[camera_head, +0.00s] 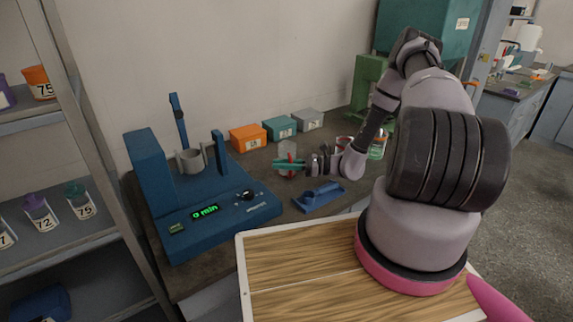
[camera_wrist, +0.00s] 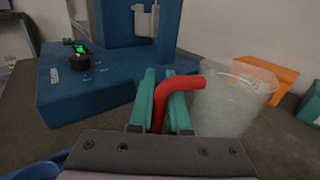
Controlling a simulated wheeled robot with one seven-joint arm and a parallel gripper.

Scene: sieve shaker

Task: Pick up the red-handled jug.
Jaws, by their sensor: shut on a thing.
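The red-handled jug is a clear, frosted cup with a red handle. In the wrist view its clear body (camera_wrist: 232,100) stands just right of my gripper (camera_wrist: 167,92), and its red handle (camera_wrist: 176,90) lies between the two green fingers. My gripper is shut on the handle. In the head view the jug (camera_head: 287,153) shows behind my gripper (camera_head: 289,165) on the bench, partly covered by the fingers. Whether its base touches the bench is hidden.
The blue sieve shaker (camera_head: 215,210), its display lit green, stands left of the jug. Orange (camera_head: 248,137), teal (camera_head: 280,127) and grey (camera_head: 309,119) boxes line the wall behind. A blue scoop-like tool (camera_head: 318,196) lies in front. Jars (camera_head: 377,147) stand right, beyond my arm.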

